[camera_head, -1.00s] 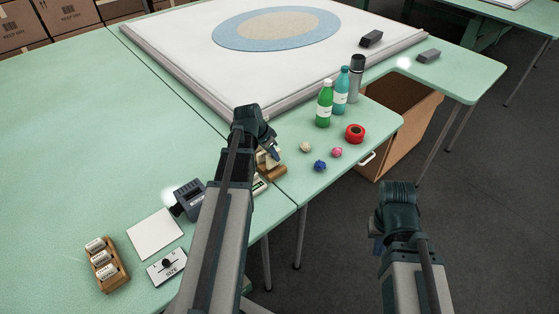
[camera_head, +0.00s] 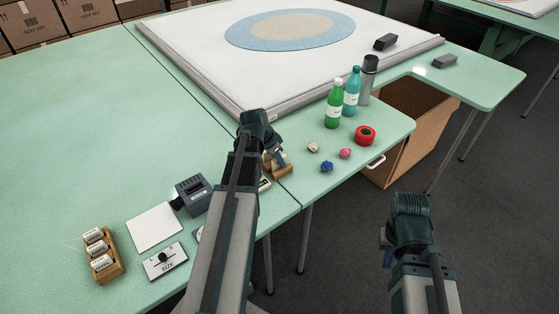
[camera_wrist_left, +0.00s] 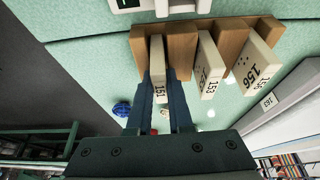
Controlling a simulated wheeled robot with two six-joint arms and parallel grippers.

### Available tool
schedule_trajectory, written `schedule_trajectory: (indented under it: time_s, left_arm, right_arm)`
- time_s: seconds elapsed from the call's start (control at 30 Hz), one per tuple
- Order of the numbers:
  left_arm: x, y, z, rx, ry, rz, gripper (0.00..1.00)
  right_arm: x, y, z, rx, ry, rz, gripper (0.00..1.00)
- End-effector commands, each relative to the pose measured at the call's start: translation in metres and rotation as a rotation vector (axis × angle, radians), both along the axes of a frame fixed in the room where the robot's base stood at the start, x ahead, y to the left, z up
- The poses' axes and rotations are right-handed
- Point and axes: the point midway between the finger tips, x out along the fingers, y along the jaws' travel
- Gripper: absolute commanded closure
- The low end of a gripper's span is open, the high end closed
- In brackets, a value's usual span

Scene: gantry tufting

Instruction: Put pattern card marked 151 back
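The pattern card marked 151 (camera_wrist_left: 158,78) is a cream block in the end slot of a wooden rack (camera_wrist_left: 182,45) in the left wrist view. My left gripper (camera_wrist_left: 160,88) has one finger on each side of it and looks shut on it. Cards marked 153 (camera_wrist_left: 209,68) and 156 (camera_wrist_left: 253,73) stand beside it in the same rack. In the head view the rack (camera_head: 284,171) is at the table's front edge, partly hidden by my left gripper (camera_head: 272,152). My right gripper (camera_head: 386,240) hangs over the floor, away from the table; its fingers are hidden.
Two pompoms (camera_head: 327,166) (camera_head: 345,153), a pale one (camera_head: 313,147), a red tape roll (camera_head: 365,135) and bottles (camera_head: 333,108) stand right of the rack. A grey device (camera_head: 193,194), white sheet (camera_head: 154,226), size dial (camera_head: 165,261) and stamp rack (camera_head: 103,255) lie left.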

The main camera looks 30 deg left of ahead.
Motion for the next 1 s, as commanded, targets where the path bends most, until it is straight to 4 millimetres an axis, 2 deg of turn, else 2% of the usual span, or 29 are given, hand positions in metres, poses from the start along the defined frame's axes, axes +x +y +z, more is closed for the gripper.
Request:
schedule_trajectory:
  time_s: [0.03,0.13,0.17,0.63,0.77,1.0]
  left_arm:
    - [0.0,0.0,0.0,0.0,0.0,0.0,0.73]
    - [0.0,0.0,0.0,0.0,0.0,0.0,0.55]
    - [0.0,0.0,0.0,0.0,0.0,0.0,0.52]
    - [-0.001,0.0,0.007,0.0,0.0,0.0,0.52]
    - [-0.004,0.001,0.018,0.0,0.0,0.001,0.52]
    - [-0.016,0.006,0.049,-0.001,0.0,0.002,0.52]
  right_arm:
    - [0.0,0.0,0.0,0.0,0.0,0.0,1.0]
    - [0.0,0.0,0.0,0.0,0.0,0.0,1.0]
    - [0.0,0.0,0.0,0.0,0.0,0.0,1.0]
    - [0.0,0.0,0.007,0.0,0.0,0.0,1.0]
    - [0.0,0.0,0.018,0.0,0.0,0.0,1.0]
    - [0.0,0.0,0.049,0.0,0.0,0.0,1.0]
